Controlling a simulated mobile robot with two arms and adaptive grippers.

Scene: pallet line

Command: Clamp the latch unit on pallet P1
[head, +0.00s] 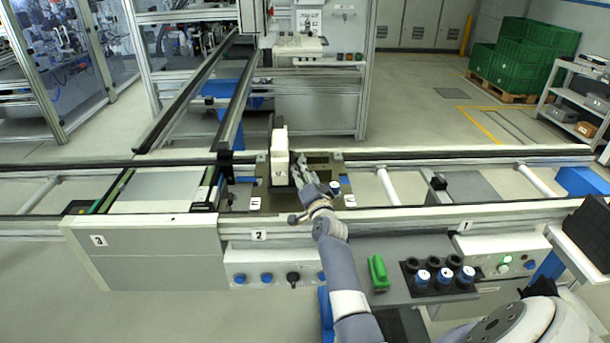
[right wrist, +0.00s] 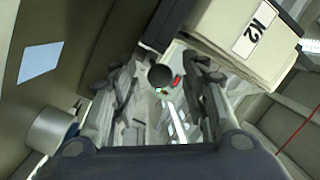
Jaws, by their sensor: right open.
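The pallet (head: 318,159) sits on the conveyor in the middle of the head view, with small white "1" labels on its front corners. A tall cream block (head: 280,150), apparently the latch unit, stands upright on it. In the right wrist view the cream block (right wrist: 235,45) is at upper right, with a white label ending in 2. My right gripper (head: 296,172) is over the pallet, just right of the block. In the right wrist view its fingers (right wrist: 160,75) are apart, with a round black knob (right wrist: 159,76) seen between them; contact cannot be told. My left gripper is out of view.
Conveyor rails (head: 460,210) run left and right of the pallet. A button panel (head: 270,266) is below the rail. Green crates (head: 520,60) stand far back right.

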